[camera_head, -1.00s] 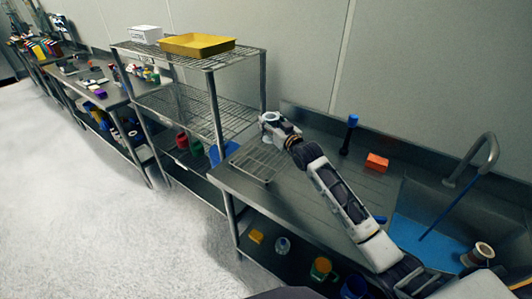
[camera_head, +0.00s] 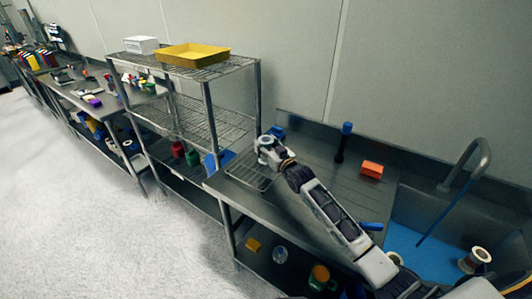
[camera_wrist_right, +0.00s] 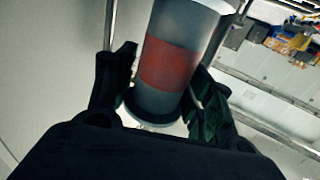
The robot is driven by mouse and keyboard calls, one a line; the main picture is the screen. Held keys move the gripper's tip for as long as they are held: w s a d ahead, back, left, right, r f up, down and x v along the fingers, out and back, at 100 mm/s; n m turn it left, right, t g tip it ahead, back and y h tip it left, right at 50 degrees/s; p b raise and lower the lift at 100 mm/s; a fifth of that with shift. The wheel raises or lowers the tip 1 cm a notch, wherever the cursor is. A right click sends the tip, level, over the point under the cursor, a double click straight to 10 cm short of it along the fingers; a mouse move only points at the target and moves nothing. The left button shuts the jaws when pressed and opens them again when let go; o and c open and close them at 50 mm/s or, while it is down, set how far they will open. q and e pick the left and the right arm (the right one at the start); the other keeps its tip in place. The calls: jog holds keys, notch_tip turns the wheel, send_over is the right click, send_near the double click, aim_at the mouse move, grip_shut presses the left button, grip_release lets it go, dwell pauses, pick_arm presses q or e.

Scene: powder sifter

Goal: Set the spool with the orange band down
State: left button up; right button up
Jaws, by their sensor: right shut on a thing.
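In the wrist view, my right gripper (camera_wrist_right: 160,98) is shut on the spool (camera_wrist_right: 163,100), a grey cylinder with a red-orange band and a pale, wide end at the top. Dark fingers sit on both sides of its lower part. In the head view, my right gripper (camera_head: 272,152) is over the wire rack at the left end of the sink counter. The spool's pale round end (camera_head: 266,141) shows there. Its lower end is hidden by the gripper, so I cannot tell whether it touches the rack. My left gripper is not in view.
The wire rack (camera_head: 243,172) lies on the counter. A blue thing (camera_head: 277,130) is behind the gripper, with a blue-topped dark bottle (camera_head: 342,144) and orange block (camera_head: 371,170) to the right. A metal shelf (camera_head: 206,125) stands left. Another spool (camera_head: 473,261) is by the sink.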

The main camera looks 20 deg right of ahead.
jog(key=shift+f, duration=1.7)
jog(key=shift+f, duration=0.1)
jog(key=o, duration=1.2)
jog(key=shift+c, duration=0.2)
jog(key=v, duration=1.2)
